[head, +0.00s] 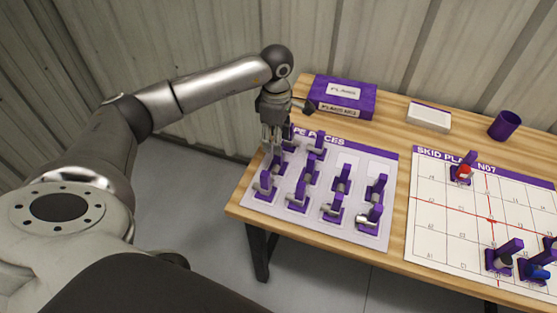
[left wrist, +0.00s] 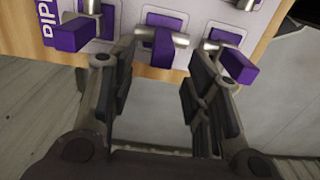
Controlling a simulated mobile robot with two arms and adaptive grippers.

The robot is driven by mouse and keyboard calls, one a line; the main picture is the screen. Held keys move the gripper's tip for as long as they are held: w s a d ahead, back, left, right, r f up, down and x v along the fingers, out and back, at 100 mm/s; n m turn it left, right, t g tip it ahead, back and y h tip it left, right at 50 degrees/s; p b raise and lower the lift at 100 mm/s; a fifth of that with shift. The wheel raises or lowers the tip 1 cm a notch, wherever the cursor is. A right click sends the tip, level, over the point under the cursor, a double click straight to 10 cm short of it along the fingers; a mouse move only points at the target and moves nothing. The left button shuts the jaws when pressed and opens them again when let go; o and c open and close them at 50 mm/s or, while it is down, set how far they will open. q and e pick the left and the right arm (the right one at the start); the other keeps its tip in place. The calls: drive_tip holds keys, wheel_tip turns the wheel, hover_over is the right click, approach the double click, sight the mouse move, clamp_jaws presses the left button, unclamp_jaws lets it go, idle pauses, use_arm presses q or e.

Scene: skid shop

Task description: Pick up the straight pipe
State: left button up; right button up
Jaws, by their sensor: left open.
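Several short grey pipe pieces with purple upright tabs sit on purple bases on the white pipe pieces mat (head: 385,165). In the left wrist view, a piece with a straight grey cylinder lying crosswise (left wrist: 147,33) is ahead of and between my fingers; it looks like a straight pipe. Its purple tab points toward me. My left gripper (head: 271,150) is over the left edge of the mat, pointing down. In the left wrist view, my left gripper (left wrist: 155,75) has its fingers apart with nothing between the tips. My right gripper is not in view.
A neighbouring piece (left wrist: 232,60) is close to the right finger. A purple box (head: 343,94), a white box (head: 428,117) and a purple cup (head: 505,125) stand along the table's back. The skid plan board (head: 440,215) holds several pieces at right.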

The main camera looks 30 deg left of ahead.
sight(278, 158)
use_arm(q)
drive_tip(key=shift+f, duration=0.3)
drive_tip(key=f, duration=0.1)
drive_tip(key=f+p, duration=0.1)
drive_tip(key=f, duration=0.1)
drive_tip(key=f+p, duration=0.1)
drive_tip(key=shift+d+f, duration=0.2)
drive_tip(key=shift+d, duration=0.1)
drive_tip(key=shift+f, duration=0.25)
drive_tip(key=c, duration=0.4)
clamp_jaws()
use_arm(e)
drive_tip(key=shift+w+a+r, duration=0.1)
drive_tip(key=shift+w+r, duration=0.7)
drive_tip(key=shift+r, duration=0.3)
